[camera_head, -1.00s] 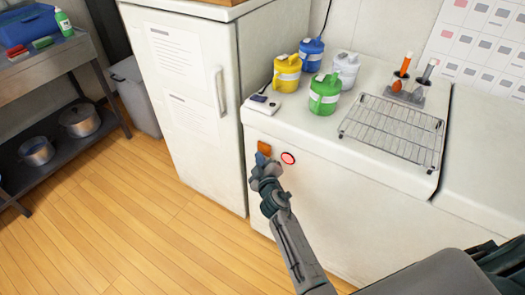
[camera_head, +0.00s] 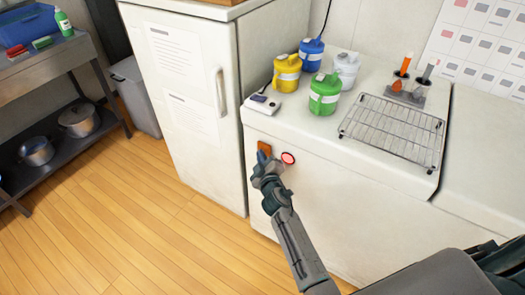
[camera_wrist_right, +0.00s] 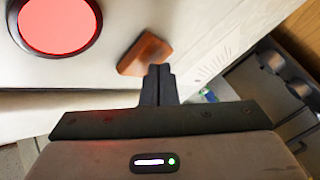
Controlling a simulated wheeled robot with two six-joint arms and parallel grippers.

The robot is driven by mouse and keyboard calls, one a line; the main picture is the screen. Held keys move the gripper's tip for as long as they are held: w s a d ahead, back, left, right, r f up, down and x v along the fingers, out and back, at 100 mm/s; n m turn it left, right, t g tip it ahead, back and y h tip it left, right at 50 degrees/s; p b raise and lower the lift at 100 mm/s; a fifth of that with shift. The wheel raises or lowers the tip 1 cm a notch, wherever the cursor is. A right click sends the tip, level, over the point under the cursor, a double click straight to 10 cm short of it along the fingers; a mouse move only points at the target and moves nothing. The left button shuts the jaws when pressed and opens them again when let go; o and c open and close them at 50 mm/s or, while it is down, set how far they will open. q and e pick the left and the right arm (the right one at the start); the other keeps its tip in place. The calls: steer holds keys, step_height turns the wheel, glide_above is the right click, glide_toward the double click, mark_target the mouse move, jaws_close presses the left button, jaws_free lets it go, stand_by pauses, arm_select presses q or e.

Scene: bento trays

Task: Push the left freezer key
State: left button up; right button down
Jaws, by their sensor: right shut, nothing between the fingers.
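The freezer's front holds two keys side by side. The left one is an orange-brown block (camera_head: 264,148), and the right one is a round red key (camera_head: 288,158) with a dark ring. My right gripper (camera_head: 262,166) is shut and empty, its tips right at the orange key's lower part. In the right wrist view the shut fingers (camera_wrist_right: 158,72) point at the near edge of the orange key (camera_wrist_right: 145,53); whether they touch cannot be told. The red key (camera_wrist_right: 57,22) shows at upper left there. My left gripper is not in view.
The white freezer top bears yellow, blue, white and green jugs (camera_head: 324,95), a small white device (camera_head: 262,103) and a wire rack (camera_head: 392,131). A white fridge (camera_head: 190,100) stands to the left. A dark shelf with pots is at far left.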

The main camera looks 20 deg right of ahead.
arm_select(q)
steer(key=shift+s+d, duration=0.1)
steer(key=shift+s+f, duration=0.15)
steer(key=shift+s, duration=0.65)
arm_select(e)
steer(key=shift+w+d, duration=0.1)
arm_select(q)
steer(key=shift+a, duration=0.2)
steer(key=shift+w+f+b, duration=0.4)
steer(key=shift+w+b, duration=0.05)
steer(key=shift+b, duration=0.05)
arm_select(e)
steer(key=s+a, duration=0.4)
steer(key=a, duration=0.1)
steer(key=shift+s+a, duration=0.25)
steer(key=shift+a, duration=0.1)
